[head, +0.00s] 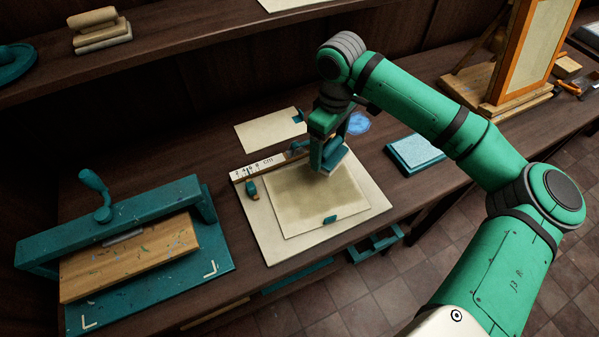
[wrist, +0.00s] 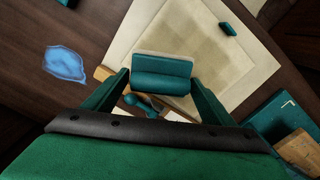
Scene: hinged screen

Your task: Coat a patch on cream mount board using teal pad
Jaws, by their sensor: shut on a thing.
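My gripper (head: 325,155) is shut on the teal pad (wrist: 161,75), which sits between its two fingers. The pad also shows in the head view (head: 335,159), with a pale underside, over the back part of the cream mount board (head: 292,226). I cannot tell whether it touches the surface. The board lies flat as a sheet on a larger cream base (head: 265,238). A darker tan, slightly uneven area (head: 318,193) covers much of the board and also shows in the wrist view (wrist: 200,45). My gripper hides the board's back corner.
A ruler strip (head: 258,165) and small teal clip (head: 330,219) edge the board. A teal press (head: 120,235) stands left. A teal tray with a pale blue top (head: 417,153) lies right. A blue puddle-like shape (head: 359,124) and a cream sheet (head: 262,135) lie behind.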

